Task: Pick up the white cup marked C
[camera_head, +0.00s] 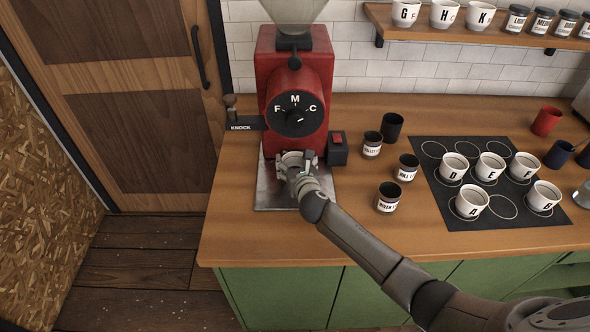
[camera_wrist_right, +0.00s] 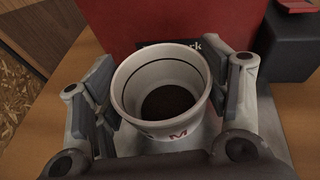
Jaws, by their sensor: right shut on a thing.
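A white cup (camera_wrist_right: 158,100) stands on the metal base plate (camera_head: 272,190) of the red grinder, below its dial. Dark grounds show inside it in the wrist view. A red M shows low on its side; the mark beside it is mostly hidden, so I cannot read a C. My right gripper (camera_head: 294,163) is around this cup, its fingers (camera_wrist_right: 168,100) shut on it from both sides. The cup looks upright. No C can be read on the other white cups. My left gripper is not in view.
The red grinder (camera_head: 290,85) rises right behind the cup, with a switch box (camera_head: 338,150) at its right. Several dark jars (camera_head: 388,196) stand right of it. A black mat (camera_head: 497,215) holds several white cups (camera_head: 454,167). The counter's front left is clear.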

